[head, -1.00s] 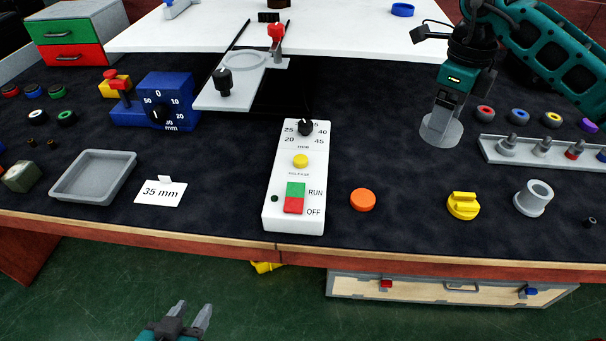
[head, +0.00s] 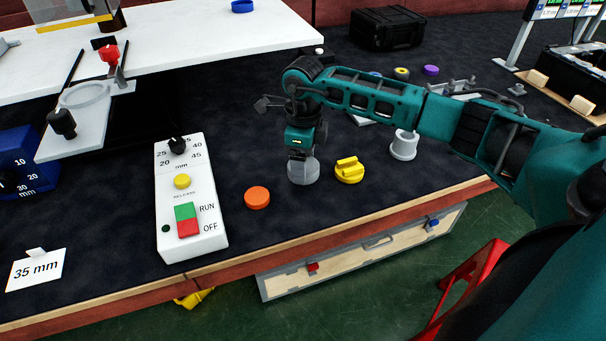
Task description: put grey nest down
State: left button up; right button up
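My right gripper (head: 301,155) points straight down over the dark bench top and is shut on a round grey piece, the grey nest (head: 304,173). The nest is upright, between the orange disc (head: 257,198) and the yellow knobbed piece (head: 349,171). It is at or very near the bench surface; I cannot tell whether it touches. The gripper's fingertips are largely hidden by the nest. My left gripper is out of view.
A white control box (head: 189,205) with RUN and OFF buttons stands left of the orange disc. A grey flanged cup (head: 403,146) is behind right of the yellow piece. The bench's front edge (head: 330,232) is close in front. Bare bench lies behind the nest.

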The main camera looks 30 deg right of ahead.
notch_tip(320, 180, down, 4)
jog(key=shift+f, duration=0.1)
jog(key=shift+f+b, duration=0.15)
jog(key=shift+b, duration=0.15)
jog(key=o, duration=1.1)
